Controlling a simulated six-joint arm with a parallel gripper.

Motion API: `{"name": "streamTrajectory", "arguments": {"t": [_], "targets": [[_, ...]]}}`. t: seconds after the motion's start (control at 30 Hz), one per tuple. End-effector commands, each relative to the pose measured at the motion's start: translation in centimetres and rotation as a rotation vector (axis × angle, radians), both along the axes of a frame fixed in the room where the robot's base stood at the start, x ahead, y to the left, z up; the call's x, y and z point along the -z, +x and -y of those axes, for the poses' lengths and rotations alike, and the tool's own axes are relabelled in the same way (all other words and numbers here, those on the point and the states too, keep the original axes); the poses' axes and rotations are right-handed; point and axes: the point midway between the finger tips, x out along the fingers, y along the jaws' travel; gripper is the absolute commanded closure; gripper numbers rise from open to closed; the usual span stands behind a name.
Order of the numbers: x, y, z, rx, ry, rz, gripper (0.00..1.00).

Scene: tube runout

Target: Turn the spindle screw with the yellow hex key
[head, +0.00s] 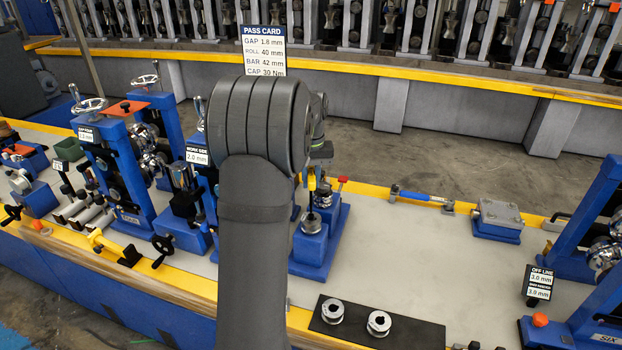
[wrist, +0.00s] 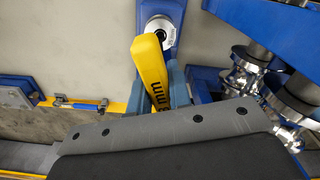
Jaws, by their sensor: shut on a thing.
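The yellow hex key (wrist: 148,62) shows in the wrist view with dark "mm" lettering on its handle. My gripper (wrist: 158,88) is shut on it, with a finger on each side. A silver round spindle part (wrist: 157,27) on a blue base lies just beyond the key's end. Whether the key sits in the screw is hidden. In the head view a bit of the yellow key (head: 312,183) shows above a silver round part (head: 310,223) on a blue stand (head: 322,250). My arm covers most of my gripper there.
Blue roll stands (head: 135,175) crowd the left, and another blue roll stand (head: 590,230) is at the right. A black mat (head: 420,334) holds two silver rolls. A blue-handled tool (head: 420,197) lies behind. The grey bench top right of the stand is largely clear.

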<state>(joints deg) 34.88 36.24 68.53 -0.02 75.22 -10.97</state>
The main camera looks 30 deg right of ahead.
Motion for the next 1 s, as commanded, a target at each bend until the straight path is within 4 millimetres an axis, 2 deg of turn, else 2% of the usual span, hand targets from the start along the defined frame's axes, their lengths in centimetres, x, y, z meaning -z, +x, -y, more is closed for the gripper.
{"name": "streamTrajectory", "arguments": {"t": [0.37, 1.0], "targets": [[0.2, 0.0, 0.0, -0.001, 0.000, 0.000, 1.00], [1.8, 0.0, 0.0, -0.001, 0.000, 0.000, 1.00]]}}
